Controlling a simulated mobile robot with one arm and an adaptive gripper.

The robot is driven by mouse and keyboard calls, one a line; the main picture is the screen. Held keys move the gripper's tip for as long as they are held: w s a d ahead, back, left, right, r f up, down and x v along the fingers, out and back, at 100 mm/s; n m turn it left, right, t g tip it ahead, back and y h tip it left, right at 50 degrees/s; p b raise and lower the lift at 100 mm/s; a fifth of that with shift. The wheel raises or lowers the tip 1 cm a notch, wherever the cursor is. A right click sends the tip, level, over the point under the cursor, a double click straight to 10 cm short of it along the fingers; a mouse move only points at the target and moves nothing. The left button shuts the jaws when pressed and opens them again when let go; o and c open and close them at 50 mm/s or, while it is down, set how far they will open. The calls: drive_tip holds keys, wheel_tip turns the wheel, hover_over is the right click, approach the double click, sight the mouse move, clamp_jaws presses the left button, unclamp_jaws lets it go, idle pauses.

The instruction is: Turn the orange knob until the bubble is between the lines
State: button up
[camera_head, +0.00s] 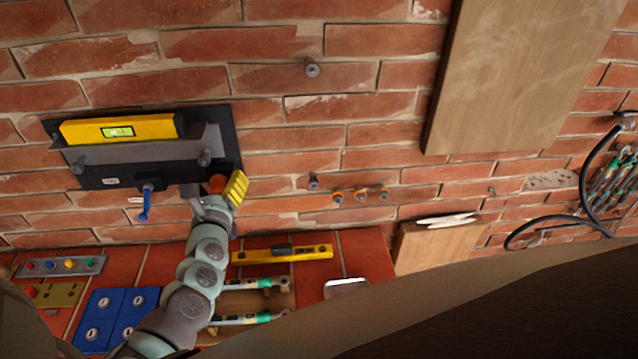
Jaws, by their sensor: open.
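A yellow spirit level (158,126) sits on a grey bracket on a black wall plate (228,150) at the left. Its green vial (117,132) shows, but the bubble and the lines are too small to make out. The orange knob (217,183) is at the plate's lower right, partly hidden by my gripper. My gripper (214,190) is open at the knob, with a yellow-padded finger to its right and a grey part to its left. I cannot tell whether the fingers touch the knob.
A blue-handled lever (145,203) hangs below the plate. Another yellow level (283,254), tools and blue blocks (115,310) lie on the red tiled surface below. Bolts and orange fittings (361,194) stick out of the brick wall. A wooden board (515,75) is at upper right.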

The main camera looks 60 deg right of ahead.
drive_tip(key=shift+o, duration=0.3)
drive_tip(key=shift+s, duration=0.1)
drive_tip(key=c, duration=1.2)
drive_tip(key=shift+c, duration=0.2)
drive_tip(key=shift+n+b, duration=0.3)
drive_tip(key=shift+b, duration=0.05)
drive_tip(key=shift+f+n+b, duration=0.15)
drive_tip(key=shift+n+b, duration=1.3)
drive_tip(key=shift+n, duration=1.05)
